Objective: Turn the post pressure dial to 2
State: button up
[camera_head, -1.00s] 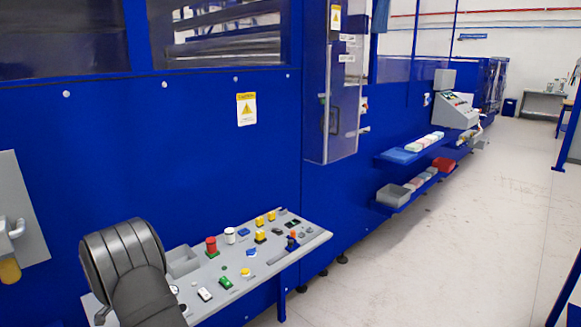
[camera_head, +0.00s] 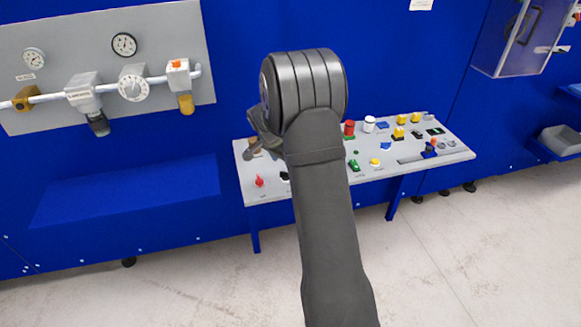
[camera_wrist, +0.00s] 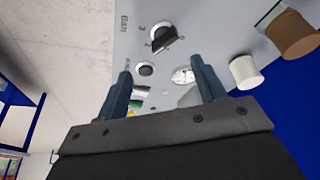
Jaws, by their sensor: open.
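In the wrist view, a black knob (camera_wrist: 163,38) on a pale round plate with printed numbers sits on the grey control panel (camera_wrist: 205,25), beyond my fingertips. It looks like a dial; its label is too small to read. My gripper (camera_wrist: 161,68) is open and empty, its two fingers pointing at the panel. In the head view, my gripper (camera_head: 256,146) is over the left end of the control panel (camera_head: 440,160), partly hidden by my arm. A white round dial (camera_head: 133,84) is on the grey wall plate at the left. I cannot tell which one is the post pressure dial.
A white cylinder (camera_wrist: 245,72) and a brown cylinder (camera_wrist: 293,35) stand on the panel near my right finger. A red knob (camera_head: 259,181) and several coloured buttons are on the panel. Two gauges (camera_head: 124,44) hang on the wall plate. The floor in front is clear.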

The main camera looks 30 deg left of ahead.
jog(key=s+d+r+n+y, duration=0.2)
jog(key=s+r+n, duration=0.3)
jog(key=r, duration=0.4)
jog(key=shift+n+t, duration=0.3)
jog(key=shift+n, duration=0.4)
jog(key=x, duration=1.7)
jog(key=shift+w+a, duration=0.2)
jog(key=shift+w, duration=0.1)
jog(key=c, duration=1)
